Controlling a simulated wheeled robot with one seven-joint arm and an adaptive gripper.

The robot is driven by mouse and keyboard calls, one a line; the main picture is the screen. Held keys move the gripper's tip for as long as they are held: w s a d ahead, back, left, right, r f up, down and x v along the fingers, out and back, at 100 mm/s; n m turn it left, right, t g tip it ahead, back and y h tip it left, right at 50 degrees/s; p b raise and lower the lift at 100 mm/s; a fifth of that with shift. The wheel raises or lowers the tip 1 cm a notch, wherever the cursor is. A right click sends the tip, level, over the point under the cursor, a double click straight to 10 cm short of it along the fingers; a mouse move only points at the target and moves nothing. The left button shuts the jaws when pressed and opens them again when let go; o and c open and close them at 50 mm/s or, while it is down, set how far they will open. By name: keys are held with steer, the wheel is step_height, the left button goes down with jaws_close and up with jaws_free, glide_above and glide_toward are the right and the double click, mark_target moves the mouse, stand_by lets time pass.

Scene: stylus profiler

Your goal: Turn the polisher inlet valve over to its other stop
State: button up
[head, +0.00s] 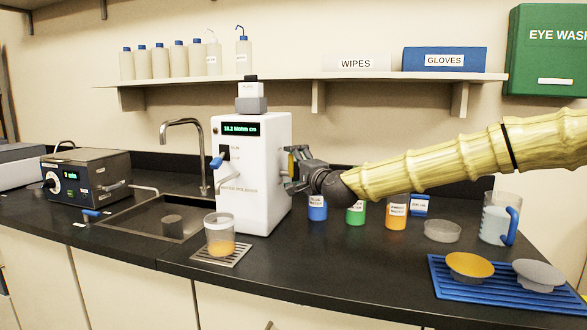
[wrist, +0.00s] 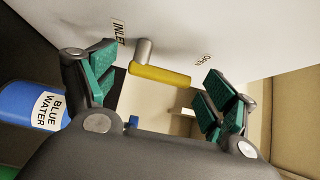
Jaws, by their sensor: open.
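The water polisher (head: 262,185) is a white upright box on the bench in the head view. Its inlet valve is a yellow lever (wrist: 160,77) on a grey pivot (wrist: 143,50), on the side face between the INLET label (wrist: 118,30) and the OPEN label (wrist: 205,60). The lever's free end points toward the OPEN label. In the head view the lever (head: 291,163) is partly hidden by my gripper (head: 295,172). In the wrist view my gripper (wrist: 160,85) is open, its green pads on either side of the lever, with visible gaps to both.
A blue water bottle (head: 317,209), a green bottle (head: 356,212) and an orange bottle (head: 396,214) stand below my arm. A cup (head: 220,234) stands in front of the polisher. The sink (head: 150,220) is left. The shelf (head: 300,79) runs above.

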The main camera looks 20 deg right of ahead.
steer(key=s+d, duration=0.2)
steer(key=s, duration=0.9)
steer(key=shift+s+d, duration=0.15)
steer(key=shift+s, duration=0.2)
